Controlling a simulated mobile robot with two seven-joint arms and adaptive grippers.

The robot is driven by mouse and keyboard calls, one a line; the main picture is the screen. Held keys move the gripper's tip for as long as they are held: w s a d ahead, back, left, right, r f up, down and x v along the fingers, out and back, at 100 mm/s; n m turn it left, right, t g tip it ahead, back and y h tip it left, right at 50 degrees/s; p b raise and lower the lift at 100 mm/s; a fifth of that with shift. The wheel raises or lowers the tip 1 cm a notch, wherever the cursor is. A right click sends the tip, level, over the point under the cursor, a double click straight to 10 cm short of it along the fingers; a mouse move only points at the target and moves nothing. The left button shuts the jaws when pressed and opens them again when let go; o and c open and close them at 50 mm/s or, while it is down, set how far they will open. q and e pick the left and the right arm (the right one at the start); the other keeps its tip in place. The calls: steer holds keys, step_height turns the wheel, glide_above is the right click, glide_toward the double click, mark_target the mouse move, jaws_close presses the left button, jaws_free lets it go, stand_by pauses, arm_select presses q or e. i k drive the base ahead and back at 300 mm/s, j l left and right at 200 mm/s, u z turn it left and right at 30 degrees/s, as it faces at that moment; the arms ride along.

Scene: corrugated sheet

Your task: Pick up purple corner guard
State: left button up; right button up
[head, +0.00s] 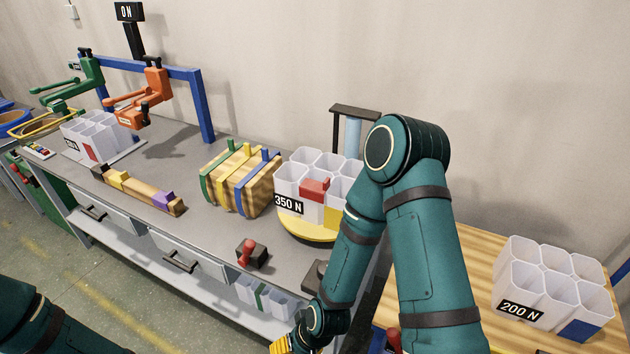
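The purple corner guard (163,199) sits at the right end of a wooden bar (142,191) on the grey workbench. A yellow guard (119,178) and a dark one (100,171) sit farther left on the same bar. My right arm crosses the right half of the view, and its gripper (281,347) shows only partly at the bottom edge, in front of the bench and well apart from the purple guard. Its fingers are mostly cut off, so its opening is unclear. My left arm shows at the bottom left; its gripper is out of view.
A strapped wooden bundle (238,182) stands right of the bar. Beyond it, white cells labelled 350 N (300,188) stand on a yellow round base (305,230). A red-knobbed lever (250,253) is near the front edge.

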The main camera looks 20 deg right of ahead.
mark_target(159, 200)
steer(key=z, duration=0.85)
steer(key=u, duration=1.15)
steer(key=i+j+z, duration=0.2)
steer(key=i+j, duration=0.95)
